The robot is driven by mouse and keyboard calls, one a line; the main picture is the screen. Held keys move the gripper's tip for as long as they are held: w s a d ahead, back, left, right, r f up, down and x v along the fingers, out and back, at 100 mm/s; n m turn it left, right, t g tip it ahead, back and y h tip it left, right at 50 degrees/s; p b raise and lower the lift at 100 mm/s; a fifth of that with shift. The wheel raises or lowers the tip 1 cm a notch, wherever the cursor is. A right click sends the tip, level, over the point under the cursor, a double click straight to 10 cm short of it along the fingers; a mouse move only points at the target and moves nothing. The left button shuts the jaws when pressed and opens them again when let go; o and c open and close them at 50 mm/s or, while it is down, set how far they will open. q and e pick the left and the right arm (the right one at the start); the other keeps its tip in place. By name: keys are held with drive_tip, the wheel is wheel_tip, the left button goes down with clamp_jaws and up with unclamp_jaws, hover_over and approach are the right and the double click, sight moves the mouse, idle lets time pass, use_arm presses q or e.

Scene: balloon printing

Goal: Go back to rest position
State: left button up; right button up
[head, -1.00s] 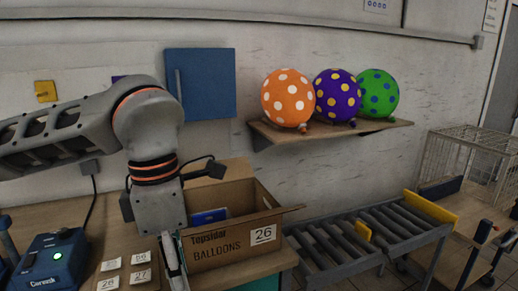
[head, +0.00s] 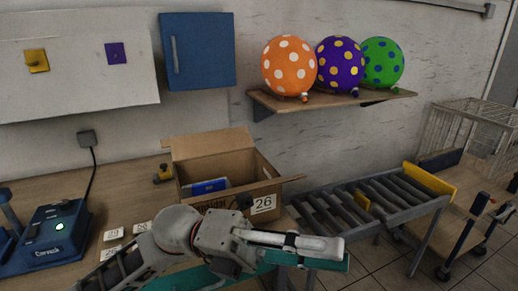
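My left gripper (head: 322,248) reaches across the bottom middle of the head view, its fingers pointing right. It is in front of the cardboard box, near the front edge of the table. I see nothing clearly held in it, but I cannot tell whether its fingers are apart or closed. My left forearm hides part of the box's front and some of the small labelled tiles. My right gripper is not in view.
The open box (head: 214,165) marked 26 holds a blue item (head: 209,187). A blue device (head: 47,236) with a green light stands left. A roller conveyor (head: 360,207) is right. Orange (head: 289,68), purple (head: 339,66) and green (head: 382,64) balloons sit on a wall shelf (head: 330,100).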

use_arm(q)
drive_tip(key=w+a+f+n+t+h, duration=0.1)
drive_tip(key=w+a+f+n+t, duration=0.3)
drive_tip(key=w+n+t, duration=0.5)
drive_tip(key=w+a+f+n+t+h, duration=0.1)
drive_tip(key=w+a+f+n+t, duration=0.4)
drive_tip(key=n+t, duration=0.8)
drive_tip(key=w+a+f+n+t+y, duration=0.4)
drive_tip(key=f+n+y, duration=0.4)
drive_tip(key=f+n, duration=0.1)
drive_tip(key=s+a+f+n+g+y, duration=0.1)
drive_tip(key=a+f+n+y, duration=0.25)
drive_tip(key=f, duration=0.45)
drive_tip(key=s+a+f+n+y, duration=0.2)
drive_tip(key=a+f+y, duration=0.15)
drive_tip(key=f, duration=0.35)
drive_tip(key=s+a+f+n+g+y, duration=0.1)
drive_tip(key=s+a+f, duration=0.3)
drive_tip(key=f, duration=0.5)
drive_tip(key=s+a+f+n+g+y, duration=0.2)
drive_tip(key=s+a+f+n+g, duration=0.1)
drive_tip(key=s+f, duration=0.6)
drive_tip(key=shift+s+a+f+n+g, duration=0.15)
drive_tip(key=shift+s+a+n+g, duration=0.2)
drive_tip(key=shift+a+g, duration=0.35)
